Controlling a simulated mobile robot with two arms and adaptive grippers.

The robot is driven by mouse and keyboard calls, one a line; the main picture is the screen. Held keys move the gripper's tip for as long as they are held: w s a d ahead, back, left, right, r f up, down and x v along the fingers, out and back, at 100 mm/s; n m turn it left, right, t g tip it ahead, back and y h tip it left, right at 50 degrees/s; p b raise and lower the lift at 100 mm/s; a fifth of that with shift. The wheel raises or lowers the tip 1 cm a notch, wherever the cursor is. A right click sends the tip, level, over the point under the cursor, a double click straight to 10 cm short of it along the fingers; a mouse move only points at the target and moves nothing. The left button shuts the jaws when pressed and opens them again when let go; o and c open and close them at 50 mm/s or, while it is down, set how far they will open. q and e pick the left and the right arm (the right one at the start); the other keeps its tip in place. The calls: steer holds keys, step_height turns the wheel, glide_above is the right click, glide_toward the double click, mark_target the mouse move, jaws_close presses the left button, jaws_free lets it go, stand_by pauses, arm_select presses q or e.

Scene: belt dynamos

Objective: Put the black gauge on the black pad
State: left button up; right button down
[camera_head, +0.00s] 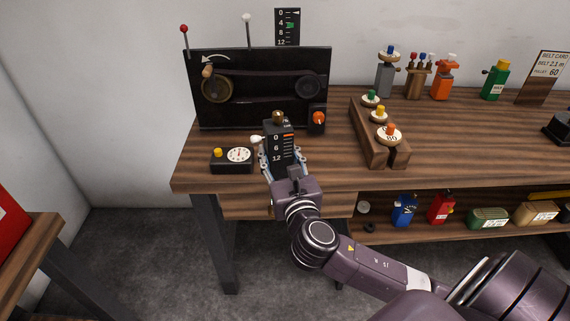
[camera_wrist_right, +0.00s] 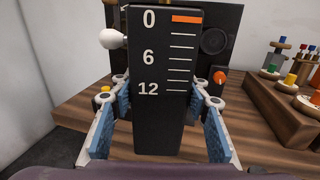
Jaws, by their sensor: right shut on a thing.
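A tall black gauge (camera_head: 279,147) with a white scale marked 0, 6, 12 and an orange bar stands upright in front of the belt board. A white knob sticks out on its left and a brass-coloured piece shows at its top. My right gripper (camera_head: 281,160) is shut on its lower part. In the right wrist view the black gauge (camera_wrist_right: 163,75) stands between the two blue-padded fingers of my right gripper (camera_wrist_right: 163,125); its base is hidden. I cannot make out a black pad with certainty. My left gripper is not in view.
The black belt board (camera_head: 262,115) stands right behind the gauge. A small black box with a white dial (camera_head: 232,160) lies left of it. A wooden rack (camera_head: 372,150) with coloured knobs stands to the right. Bare tabletop (camera_head: 465,145) lies farther right.

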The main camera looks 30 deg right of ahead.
steer(key=w+d+r+m+g+h+b, duration=0.25)
steer(key=w+d+r+h+b, duration=0.2)
steer(key=w+d+r, duration=0.85)
steer(key=shift+t+y, duration=0.25)
steer(key=shift+a+f+b, duration=0.15)
steer(key=shift+f+b, duration=0.55)
steer(key=shift+f, duration=4.3)
steer(key=shift+a+f+b, duration=0.1)
steer(key=shift+f+b, duration=0.6)
steer(key=shift+f, duration=4.3)
steer(key=c, duration=1.1)
jaws_free()
steer(key=shift+s+f, duration=0.1)
